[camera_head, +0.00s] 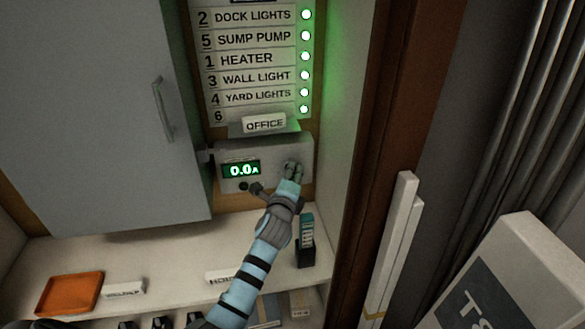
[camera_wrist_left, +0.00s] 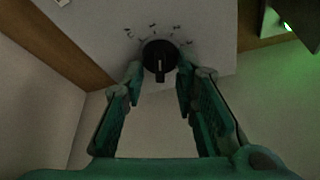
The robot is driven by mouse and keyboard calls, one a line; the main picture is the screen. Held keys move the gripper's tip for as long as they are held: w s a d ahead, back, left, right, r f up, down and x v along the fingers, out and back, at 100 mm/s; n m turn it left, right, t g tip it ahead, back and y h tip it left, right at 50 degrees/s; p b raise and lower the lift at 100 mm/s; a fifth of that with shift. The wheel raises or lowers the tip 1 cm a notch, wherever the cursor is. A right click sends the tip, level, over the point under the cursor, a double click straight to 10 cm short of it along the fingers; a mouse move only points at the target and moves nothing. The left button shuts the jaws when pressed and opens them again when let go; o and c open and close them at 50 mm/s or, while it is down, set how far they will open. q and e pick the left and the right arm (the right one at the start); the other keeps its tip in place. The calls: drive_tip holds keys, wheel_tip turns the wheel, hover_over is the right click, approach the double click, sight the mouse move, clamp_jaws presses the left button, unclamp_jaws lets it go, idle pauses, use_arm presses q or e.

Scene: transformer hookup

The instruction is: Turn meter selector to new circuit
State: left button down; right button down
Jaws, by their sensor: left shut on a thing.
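The meter (camera_head: 232,192) is a pale box on the back wall with a green display (camera_head: 240,169) reading 0.0A. Its selector is a black round knob (camera_wrist_left: 157,58) with a white pointer line, ringed by small marks too blurred to read. In the left wrist view the line points down the picture. My left gripper (camera_head: 291,170) is at the right part of the meter's face and hides the knob in the head view. In the left wrist view its two green fingers (camera_wrist_left: 160,73) are shut on the knob, one on each side. My right gripper is not in view.
Above the meter is a label panel (camera_head: 250,57) with several lit green lights and an OFFICE tag (camera_head: 264,124). Below, a shelf (camera_head: 65,250) holds an orange tray (camera_head: 70,293), name tags and a teal-topped item (camera_head: 306,240). A grey cabinet door (camera_head: 90,100) stands left.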

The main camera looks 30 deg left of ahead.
use_arm(q)
drive_tip(key=shift+m+g+y+p, duration=0.4)
drive_tip(key=shift+m+g+p, duration=0.6)
drive_tip(key=shift+m+p, duration=1.2)
drive_tip(key=shift+n+p, duration=0.4)
drive_tip(key=c, duration=1.4)
unclamp_jaws()
drive_tip(key=shift+s, duration=0.1)
drive_tip(key=v, duration=1.1)
drive_tip(key=shift+s+d, duration=0.15)
drive_tip(key=shift+s, duration=0.15)
